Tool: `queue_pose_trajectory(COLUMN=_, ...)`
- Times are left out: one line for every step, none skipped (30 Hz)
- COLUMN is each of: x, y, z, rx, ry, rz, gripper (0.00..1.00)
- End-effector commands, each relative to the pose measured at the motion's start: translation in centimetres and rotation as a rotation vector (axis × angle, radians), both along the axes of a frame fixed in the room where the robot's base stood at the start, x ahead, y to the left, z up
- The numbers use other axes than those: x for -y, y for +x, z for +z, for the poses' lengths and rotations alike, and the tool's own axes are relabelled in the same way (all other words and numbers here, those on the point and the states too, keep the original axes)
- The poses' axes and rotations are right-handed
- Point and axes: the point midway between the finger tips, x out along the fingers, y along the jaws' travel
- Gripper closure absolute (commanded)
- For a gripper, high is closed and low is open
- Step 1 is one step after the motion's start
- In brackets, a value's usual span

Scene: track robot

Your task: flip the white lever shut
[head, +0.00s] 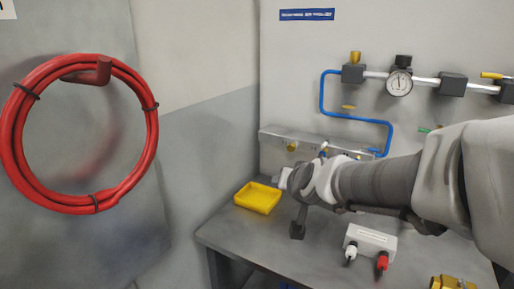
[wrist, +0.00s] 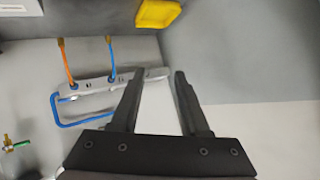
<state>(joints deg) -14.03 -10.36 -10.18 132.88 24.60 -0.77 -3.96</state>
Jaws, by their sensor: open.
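The white lever (head: 350,254) hangs at the left front of a small white box (head: 371,240) on the workbench, beside a red lever (head: 382,262). In the head view it looks as if it points down toward the front. I cannot see the white lever in the wrist view. My gripper (wrist: 160,75) is open and empty, with its two dark fingers apart. In the head view my gripper (head: 282,179) is above the bench, left of and behind the white box, near the yellow tray, and its fingers are hard to make out.
A yellow tray (head: 257,198) sits on the grey workbench (head: 230,236) at the left. Behind are a metal manifold (head: 275,146), a blue pipe (head: 322,95) and a gauge (head: 399,83). A brass fitting (head: 452,283) lies at the front right. A red hose coil (head: 20,130) hangs left.

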Motion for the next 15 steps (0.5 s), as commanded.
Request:
queue_pose_trajectory(x=0.2, y=1.7, z=-0.7, rx=0.025, ry=0.000, rz=-0.037, gripper=0.55)
queue_pose_trajectory(x=0.5, y=2.6, z=-0.8, rx=0.047, ry=-0.001, rz=-0.062, gripper=0.55)
queue_pose_trajectory(x=0.9, y=3.8, z=-1.1, rx=0.075, ry=-0.004, rz=-0.097, gripper=0.55)
queue_pose_trajectory(x=1.2, y=4.6, z=-1.3, rx=0.094, ry=-0.007, rz=-0.123, gripper=0.55)
queue_pose_trajectory(x=1.5, y=5.4, z=-1.5, rx=0.116, ry=-0.013, rz=-0.151, gripper=0.55)
queue_pose_trajectory(x=2.0, y=6.4, z=-1.8, rx=0.143, ry=-0.023, rz=-0.186, gripper=0.55)
queue_pose_trajectory(x=2.4, y=7.1, z=-2.1, rx=0.163, ry=-0.033, rz=-0.214, gripper=0.55)
queue_pose_trajectory(x=2.8, y=7.7, z=-2.3, rx=0.184, ry=-0.044, rz=-0.241, gripper=0.55)
queue_pose_trajectory(x=3.3, y=8.5, z=-2.6, rx=0.211, ry=-0.062, rz=-0.277, gripper=0.55)
queue_pose_trajectory(x=3.7, y=9.0, z=-2.9, rx=0.232, ry=-0.077, rz=-0.306, gripper=0.55)
queue_pose_trajectory(x=4.0, y=9.5, z=-3.2, rx=0.252, ry=-0.093, rz=-0.332, gripper=0.55)
queue_pose_trajectory(x=4.6, y=10.0, z=-3.4, rx=0.281, ry=-0.115, rz=-0.368, gripper=0.55)
queue_pose_trajectory(x=4.9, y=10.4, z=-3.6, rx=0.303, ry=-0.134, rz=-0.395, gripper=0.55)
queue_pose_trajectory(x=5.3, y=10.7, z=-3.8, rx=0.323, ry=-0.153, rz=-0.419, gripper=0.55)
queue_pose_trajectory(x=5.7, y=11.0, z=-4.0, rx=0.350, ry=-0.179, rz=-0.450, gripper=0.55)
